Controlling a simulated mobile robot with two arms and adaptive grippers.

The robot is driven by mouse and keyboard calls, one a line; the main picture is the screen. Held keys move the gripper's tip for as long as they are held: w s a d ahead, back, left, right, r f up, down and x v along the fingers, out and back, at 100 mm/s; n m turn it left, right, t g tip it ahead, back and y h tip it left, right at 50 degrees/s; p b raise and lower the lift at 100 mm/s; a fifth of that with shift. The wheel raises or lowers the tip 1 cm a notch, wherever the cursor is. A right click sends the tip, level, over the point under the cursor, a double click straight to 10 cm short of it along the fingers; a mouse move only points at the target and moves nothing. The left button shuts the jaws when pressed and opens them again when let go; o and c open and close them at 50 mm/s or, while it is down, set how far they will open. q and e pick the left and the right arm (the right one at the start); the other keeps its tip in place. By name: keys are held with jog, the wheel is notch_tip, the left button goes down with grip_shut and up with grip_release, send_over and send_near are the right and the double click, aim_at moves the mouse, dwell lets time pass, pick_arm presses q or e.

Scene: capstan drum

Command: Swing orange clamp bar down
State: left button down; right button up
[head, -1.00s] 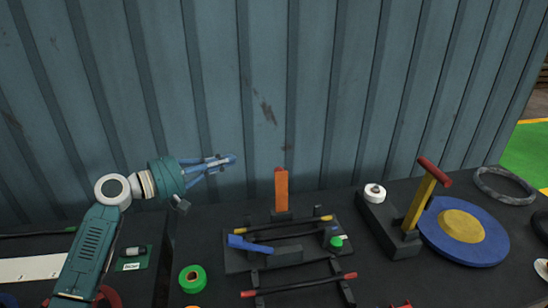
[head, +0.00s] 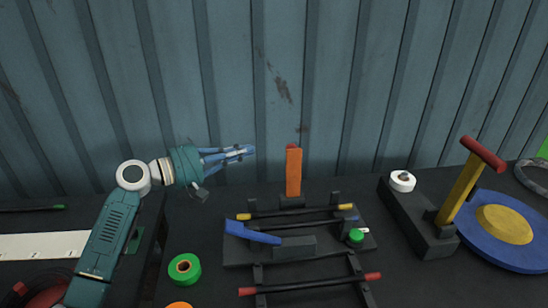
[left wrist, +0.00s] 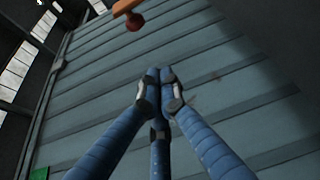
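The orange clamp bar (head: 293,172) stands upright at the back of a black fixture (head: 240,253), with a dark red tip on top. My left gripper (head: 248,152) is to the left of the bar's upper end, apart from it, fingers pointing right. In the left wrist view its fingertips (left wrist: 158,88) are drawn together with nothing visible between them. An orange piece with a red knob (left wrist: 130,12), which looks like the bar, shows at the top edge of that view. My right gripper is not in view.
A blue lever (head: 252,234) and a green knob (head: 355,236) sit on the fixture. A yellow lever (head: 460,190) with a red handle stands at right, by a blue disc (head: 500,250). A green ring (head: 184,269) lies at front left. The corrugated wall (head: 330,80) is behind.

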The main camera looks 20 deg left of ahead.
aim_at(292, 170)
pick_arm(q)
jog(key=w+d+p, duration=0.3)
jog(key=d+p, duration=0.1)
jog(key=d, duration=0.4)
jog(key=shift+w+d+p, duration=0.35)
